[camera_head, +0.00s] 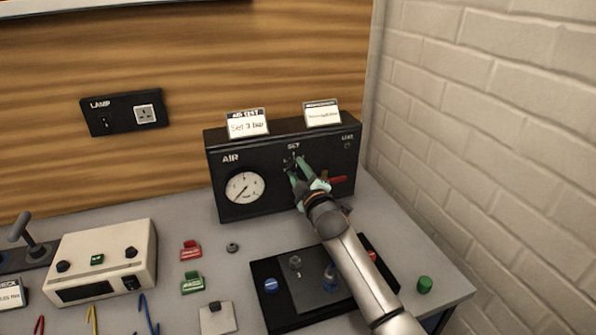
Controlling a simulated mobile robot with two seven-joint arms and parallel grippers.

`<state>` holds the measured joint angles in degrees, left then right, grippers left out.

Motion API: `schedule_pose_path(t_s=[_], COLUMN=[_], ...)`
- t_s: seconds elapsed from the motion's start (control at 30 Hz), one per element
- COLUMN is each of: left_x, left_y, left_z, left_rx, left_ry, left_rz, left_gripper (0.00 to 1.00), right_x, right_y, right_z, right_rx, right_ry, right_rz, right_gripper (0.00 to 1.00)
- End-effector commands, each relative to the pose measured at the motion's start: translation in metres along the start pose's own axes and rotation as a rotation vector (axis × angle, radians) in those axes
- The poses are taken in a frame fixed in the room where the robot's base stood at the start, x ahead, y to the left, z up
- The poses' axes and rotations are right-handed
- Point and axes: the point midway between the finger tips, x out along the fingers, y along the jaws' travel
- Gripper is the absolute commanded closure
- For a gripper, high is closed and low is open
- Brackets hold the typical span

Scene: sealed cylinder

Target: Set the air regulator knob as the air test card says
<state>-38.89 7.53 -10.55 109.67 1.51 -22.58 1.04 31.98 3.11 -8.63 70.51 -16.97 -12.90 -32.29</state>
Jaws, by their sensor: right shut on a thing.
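The air test card (247,124) stands on top of the black air regulator box (228,205) and reads "Set 3 bar". A round white gauge (244,188) is on the box's left front, its needle pointing to the lower left. The regulator knob sits under the "SET" label, mostly hidden by my right gripper (294,169). That gripper has green fingers and is shut on the knob. My left gripper is not in view.
A second card (322,114) stands on the box, and a red lever (334,180) is right of my gripper. A black tray (262,290) lies below my right arm. A cream instrument (103,255) stands at left. A brick wall (500,120) bounds the right side.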

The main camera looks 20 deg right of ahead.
Motion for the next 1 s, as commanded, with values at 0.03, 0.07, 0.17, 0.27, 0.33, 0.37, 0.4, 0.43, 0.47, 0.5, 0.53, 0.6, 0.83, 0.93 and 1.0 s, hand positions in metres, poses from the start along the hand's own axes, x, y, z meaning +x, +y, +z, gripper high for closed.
schedule_pose_path(t_s=[0.03, 0.07, 0.17, 0.27, 0.33, 0.37, 0.4, 0.43, 0.47, 0.5, 0.53, 0.6, 0.83, 0.93, 1.0], left_x=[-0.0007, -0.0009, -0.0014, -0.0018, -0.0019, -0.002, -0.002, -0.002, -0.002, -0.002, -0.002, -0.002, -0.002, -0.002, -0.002], left_y=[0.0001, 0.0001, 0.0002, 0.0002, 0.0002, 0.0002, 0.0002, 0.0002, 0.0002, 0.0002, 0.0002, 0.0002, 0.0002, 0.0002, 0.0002], left_z=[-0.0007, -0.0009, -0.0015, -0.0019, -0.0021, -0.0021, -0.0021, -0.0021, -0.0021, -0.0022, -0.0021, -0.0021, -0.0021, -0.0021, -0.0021], left_rx=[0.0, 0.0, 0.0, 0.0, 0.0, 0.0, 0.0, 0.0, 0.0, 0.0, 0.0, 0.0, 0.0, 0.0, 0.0], left_ry=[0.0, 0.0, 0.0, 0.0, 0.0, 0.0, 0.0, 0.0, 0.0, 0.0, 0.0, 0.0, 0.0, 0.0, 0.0], left_rz=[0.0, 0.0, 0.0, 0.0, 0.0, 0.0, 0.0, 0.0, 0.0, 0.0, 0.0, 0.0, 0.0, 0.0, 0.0], left_gripper=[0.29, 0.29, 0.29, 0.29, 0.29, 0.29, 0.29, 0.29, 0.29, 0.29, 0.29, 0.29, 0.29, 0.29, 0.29], right_x=[-0.0002, -0.0002, -0.0002, -0.0002, -0.0002, -0.0002, -0.0002, -0.0002, -0.0002, -0.0002, -0.0002, -0.0002, -0.0002, -0.0002, -0.0002], right_y=[-0.0011, -0.001, -0.0007, -0.0006, -0.0005, -0.0005, -0.0006, -0.0005, -0.0005, -0.0003, -0.0002, -0.0001, 0.0001, 0.0002, 0.0003], right_z=[-0.0002, -0.0002, 0.0001, 0.0001, 0.0001, 0.0001, -0.0001, -0.0001, 0.0001, 0.0002, 0.0005, 0.0005, 0.0006, 0.0007, 0.0008], right_rx=[0.048, 0.077, 0.171, 0.266, 0.334, 0.361, 0.401, 0.428, 0.457, 0.495, 0.523, 0.589, 0.786, 0.856, 0.9], right_ry=[-0.001, -0.001, -0.001, -0.001, -0.001, -0.001, -0.001, -0.001, -0.001, -0.001, -0.001, -0.001, -0.001, -0.001, -0.001], right_rz=[-0.002, -0.002, -0.002, -0.002, -0.001, -0.001, -0.002, -0.002, -0.002, -0.001, -0.001, -0.001, -0.001, -0.001, -0.001], right_gripper=[1.0, 1.0, 1.0, 1.0, 1.0, 1.0, 1.0, 1.0, 1.0, 1.0, 1.0, 1.0, 1.0, 1.0, 1.0])
